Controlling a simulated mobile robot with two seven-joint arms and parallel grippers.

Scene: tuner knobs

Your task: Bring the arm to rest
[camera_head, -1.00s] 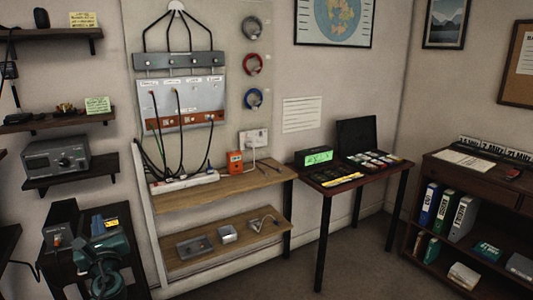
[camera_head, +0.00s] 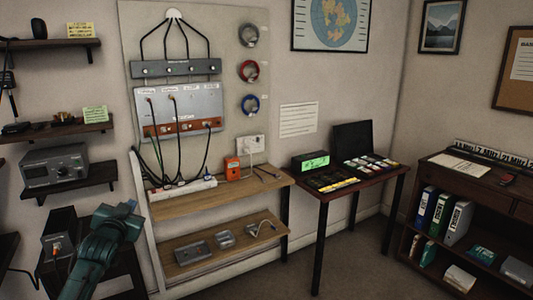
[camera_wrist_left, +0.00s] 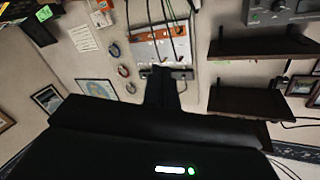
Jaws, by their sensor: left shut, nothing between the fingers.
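My left arm (camera_head: 100,245), teal, comes in at the lower left of the head view, in front of the low dark stand. Its gripper cannot be made out clearly there. In the left wrist view my left gripper (camera_wrist_left: 161,75) is a dark shape at the centre, with its fingers together and nothing between them. Behind it in that view is the cable panel (camera_wrist_left: 160,46), with space apparent between them. My right gripper is in neither view.
Wall shelves with a grey tuner box (camera_head: 55,164) stand left of the panel. A wooden bench (camera_head: 215,200) holds a power strip (camera_head: 182,188) and an orange meter (camera_head: 232,168). A small table (camera_head: 345,187) and a bookcase (camera_head: 455,215) stand right. Floor between them is clear.

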